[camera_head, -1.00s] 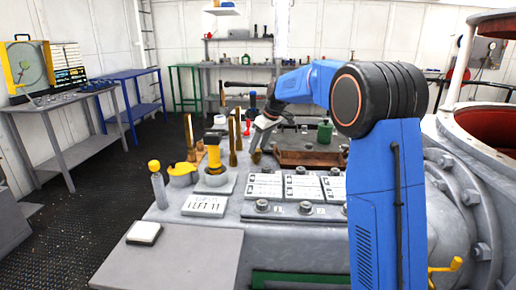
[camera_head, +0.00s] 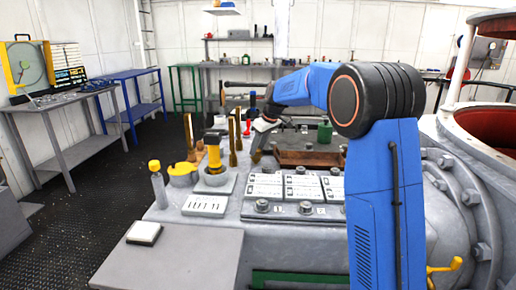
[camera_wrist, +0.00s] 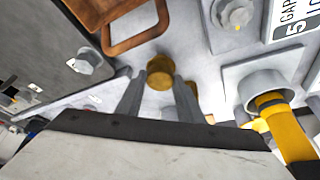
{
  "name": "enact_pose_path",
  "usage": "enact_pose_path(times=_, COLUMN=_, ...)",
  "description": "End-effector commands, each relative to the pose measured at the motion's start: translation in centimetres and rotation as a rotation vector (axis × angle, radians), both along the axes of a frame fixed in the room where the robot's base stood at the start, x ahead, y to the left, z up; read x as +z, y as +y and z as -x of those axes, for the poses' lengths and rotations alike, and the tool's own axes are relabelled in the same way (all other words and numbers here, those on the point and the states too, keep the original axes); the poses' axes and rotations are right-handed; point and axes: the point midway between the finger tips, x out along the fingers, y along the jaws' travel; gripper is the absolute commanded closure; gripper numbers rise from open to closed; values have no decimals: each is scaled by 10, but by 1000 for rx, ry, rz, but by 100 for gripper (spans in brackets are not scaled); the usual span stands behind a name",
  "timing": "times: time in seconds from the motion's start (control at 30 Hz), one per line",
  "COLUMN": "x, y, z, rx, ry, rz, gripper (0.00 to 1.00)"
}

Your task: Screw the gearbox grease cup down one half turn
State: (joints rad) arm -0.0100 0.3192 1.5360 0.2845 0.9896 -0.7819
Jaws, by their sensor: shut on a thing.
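The brass grease cup (camera_wrist: 160,72) is a small round knurled-looking cap on the grey housing top, in the middle of the wrist view. My gripper (camera_wrist: 158,92) has one finger on each side of it and is shut on it. In the head view my gripper (camera_head: 258,148) points down at the grey gearbox top (camera_head: 232,225), and the cup is small and largely hidden there. I cannot read the cup's turn angle. A pale card (camera_head: 205,206) with a row of dark strokes lies at the front left of the housing.
A yellow-handled tool stands in a grey socket (camera_wrist: 262,88) close to the gripper. A brown open tray (camera_head: 310,159) lies behind and right of the cup. Label plates (camera_head: 300,187) and bolts line the front. Upright brass rods (camera_head: 233,140) stand to the left.

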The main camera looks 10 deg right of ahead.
Motion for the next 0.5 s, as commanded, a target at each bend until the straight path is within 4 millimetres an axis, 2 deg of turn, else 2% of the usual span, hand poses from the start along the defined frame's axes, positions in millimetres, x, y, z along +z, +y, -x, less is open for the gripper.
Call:
enact_pose_path(times=0.27, x=1, y=2, z=2, rx=-156, ry=-2, rz=0, gripper=89)
enact_pose_path(times=0.5, x=1, y=4, z=2, rx=-375, ry=-2, rz=1, gripper=89)
